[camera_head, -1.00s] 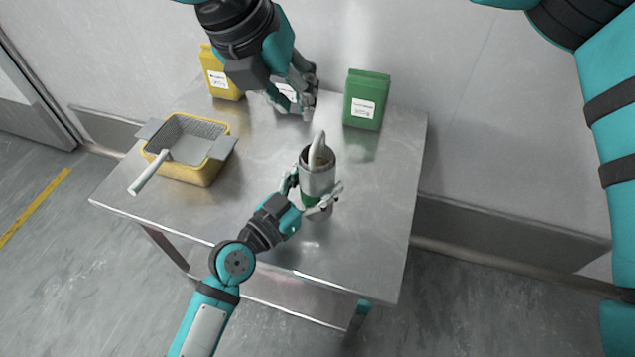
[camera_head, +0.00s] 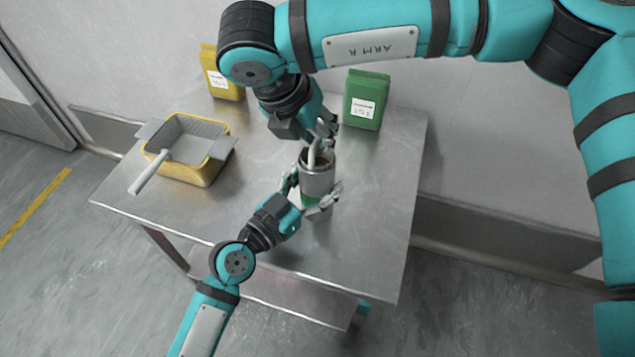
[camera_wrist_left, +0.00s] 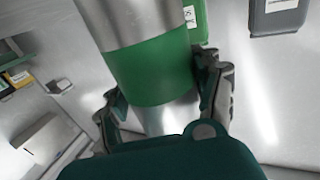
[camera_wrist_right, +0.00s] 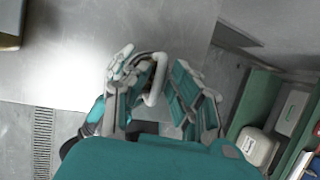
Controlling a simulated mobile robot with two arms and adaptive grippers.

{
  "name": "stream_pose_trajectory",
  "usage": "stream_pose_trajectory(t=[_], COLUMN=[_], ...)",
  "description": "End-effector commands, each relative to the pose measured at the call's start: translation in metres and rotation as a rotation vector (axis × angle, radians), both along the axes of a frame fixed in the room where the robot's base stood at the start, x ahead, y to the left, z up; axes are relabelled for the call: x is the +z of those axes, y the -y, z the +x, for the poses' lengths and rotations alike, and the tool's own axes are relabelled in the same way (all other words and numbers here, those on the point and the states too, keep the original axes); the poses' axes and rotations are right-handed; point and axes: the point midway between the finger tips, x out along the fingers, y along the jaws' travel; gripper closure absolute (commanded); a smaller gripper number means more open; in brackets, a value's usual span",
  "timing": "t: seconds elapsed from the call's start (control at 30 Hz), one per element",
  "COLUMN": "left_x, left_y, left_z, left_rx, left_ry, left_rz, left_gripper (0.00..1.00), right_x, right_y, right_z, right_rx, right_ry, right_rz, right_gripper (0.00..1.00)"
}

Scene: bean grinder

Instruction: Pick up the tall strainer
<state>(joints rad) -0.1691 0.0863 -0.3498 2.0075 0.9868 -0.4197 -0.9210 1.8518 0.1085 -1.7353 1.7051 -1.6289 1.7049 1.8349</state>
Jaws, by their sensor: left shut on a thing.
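A tall metal cylinder (camera_head: 318,181) with a green band stands upright near the middle of the table. A pale curved handle (camera_head: 313,152) rises out of its open top; the part inside is hidden, so I cannot tell the strainer's shape. My left gripper (camera_head: 311,197) is shut around the lower cylinder, and the left wrist view shows its fingers on both sides of the green band (camera_wrist_left: 155,72). My right gripper (camera_head: 325,128) is above the cylinder's mouth. In the right wrist view its fingers are apart, on either side of the looped handle (camera_wrist_right: 155,78).
A yellow bin (camera_head: 200,174) with a grey mesh basket (camera_head: 190,147) and a long handle (camera_head: 150,171) stands at the left. The table's front right (camera_head: 370,250) is clear.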

Motion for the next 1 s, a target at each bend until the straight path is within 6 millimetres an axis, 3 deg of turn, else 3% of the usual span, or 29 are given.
stream_pose_trajectory(t=[0.1,0.3,0.5,1.0], left_x=[-0.0002,-0.0003,-0.0003,-0.0002], left_y=[0.0000,0.0001,0.0001,0.0000], left_z=[0.0000,-0.0001,-0.0001,0.0000], left_rx=[0.000,0.000,0.000,0.000], left_ry=[0.000,-0.001,-0.001,-0.001], left_rz=[0.000,0.001,0.001,0.001], left_gripper=[0.77,0.77,0.77,0.77], right_x=[-0.0113,-0.0119,-0.0117,-0.0107], right_y=[0.0040,0.0042,0.0040,0.0038], right_z=[0.0039,0.0044,0.0043,0.0046], right_rx=[-0.001,-0.001,-0.001,-0.001], right_ry=[-0.001,0.001,0.000,0.002], right_rz=[0.001,0.001,0.000,0.001], right_gripper=[0.78,0.78,1.00,1.00])
